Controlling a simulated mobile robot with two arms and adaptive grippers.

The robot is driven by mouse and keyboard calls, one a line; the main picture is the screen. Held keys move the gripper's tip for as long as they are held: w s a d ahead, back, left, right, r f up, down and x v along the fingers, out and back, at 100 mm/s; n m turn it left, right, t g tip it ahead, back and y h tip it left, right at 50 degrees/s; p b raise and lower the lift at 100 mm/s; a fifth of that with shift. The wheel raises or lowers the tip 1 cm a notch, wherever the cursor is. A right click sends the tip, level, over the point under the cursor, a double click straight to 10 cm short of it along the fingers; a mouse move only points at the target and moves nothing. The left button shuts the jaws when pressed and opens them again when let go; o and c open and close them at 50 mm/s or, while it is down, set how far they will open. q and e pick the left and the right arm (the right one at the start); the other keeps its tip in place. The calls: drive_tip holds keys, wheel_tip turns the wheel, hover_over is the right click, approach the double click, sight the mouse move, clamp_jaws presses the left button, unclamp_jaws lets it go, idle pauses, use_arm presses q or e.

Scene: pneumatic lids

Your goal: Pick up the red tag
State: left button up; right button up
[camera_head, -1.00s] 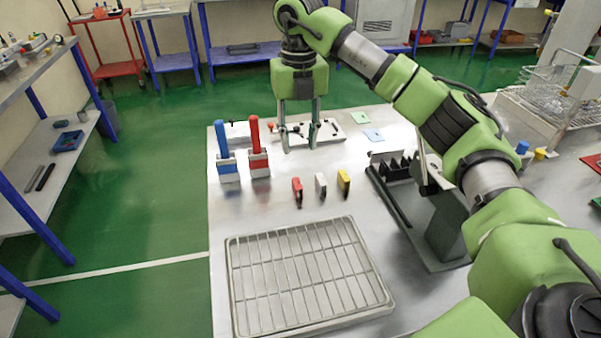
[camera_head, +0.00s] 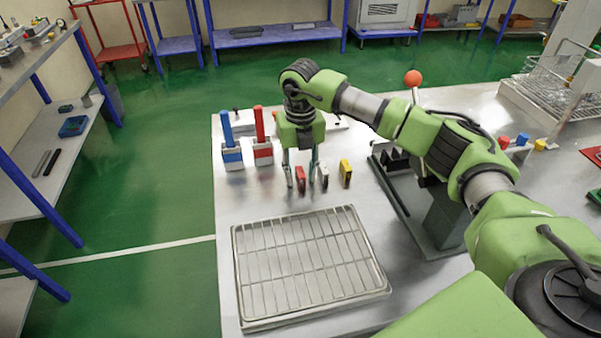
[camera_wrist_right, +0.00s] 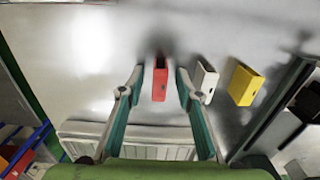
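The red tag (camera_head: 300,175) stands on the metal table between a white tag (camera_head: 323,174) and my right gripper's left finger in the head view. In the right wrist view the red tag (camera_wrist_right: 160,80) lies between the two open fingers, with gaps on both sides. My right gripper (camera_head: 304,180) points down at the tags. In the wrist view the right gripper (camera_wrist_right: 158,88) is open and empty; its right finger is beside the white tag (camera_wrist_right: 204,80). A yellow tag (camera_head: 345,172) stands farther right. My left gripper is not in view.
A wire rack tray (camera_head: 240,290) lies in front of the tags. A blue-handled holder (camera_head: 231,155) and a red-handled holder (camera_head: 262,150) stand at the left. A grey fixture with a red ball lever (camera_head: 413,78) is at the right.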

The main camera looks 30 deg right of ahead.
clamp_jaws()
idle(0.3)
